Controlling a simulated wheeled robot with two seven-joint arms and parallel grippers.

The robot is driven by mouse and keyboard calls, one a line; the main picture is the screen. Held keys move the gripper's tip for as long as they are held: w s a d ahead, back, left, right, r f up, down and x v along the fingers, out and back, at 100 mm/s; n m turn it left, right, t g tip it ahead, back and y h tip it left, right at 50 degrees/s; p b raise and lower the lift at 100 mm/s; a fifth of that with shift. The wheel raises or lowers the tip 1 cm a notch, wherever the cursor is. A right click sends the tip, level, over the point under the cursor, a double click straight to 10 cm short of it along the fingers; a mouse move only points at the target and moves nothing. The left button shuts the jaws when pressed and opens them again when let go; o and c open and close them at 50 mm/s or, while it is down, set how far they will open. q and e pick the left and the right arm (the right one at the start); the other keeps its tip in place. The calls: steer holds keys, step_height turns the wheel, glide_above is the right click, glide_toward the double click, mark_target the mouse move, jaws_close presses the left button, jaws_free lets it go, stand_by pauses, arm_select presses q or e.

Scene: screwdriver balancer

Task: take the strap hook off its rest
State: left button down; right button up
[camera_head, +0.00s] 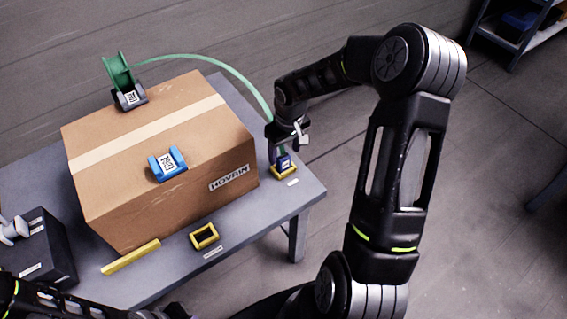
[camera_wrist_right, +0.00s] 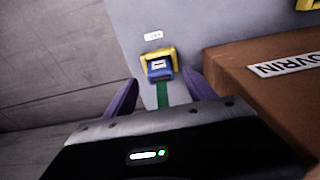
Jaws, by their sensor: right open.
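The blue strap hook (camera_head: 284,161) with a printed label sits in its yellow rest (camera_head: 283,174) at the table's right corner. In the right wrist view, the hook (camera_wrist_right: 160,69) lies against the yellow rest (camera_wrist_right: 172,53), with the green strap (camera_wrist_right: 162,95) running from it toward me. My right gripper (camera_wrist_right: 161,84) is open, its purple fingers on either side of the strap and just short of the hook. In the head view, my right gripper (camera_head: 284,150) hides part of the hook. My left gripper (camera_head: 176,311) is mostly cut off at the bottom edge.
A cardboard box (camera_head: 120,195) fills the table's middle, close beside the rest, with a blue clip (camera_head: 167,164) on top. The strap arches over from a green reel (camera_head: 118,75) behind. A second, empty yellow frame (camera_head: 204,236) and a yellow bar (camera_head: 131,257) lie in front.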

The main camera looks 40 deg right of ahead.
mark_target(284, 156)
steer(key=f, duration=0.5)
steer(key=shift+w, duration=0.25)
jaws_close()
stand_by(0.8)
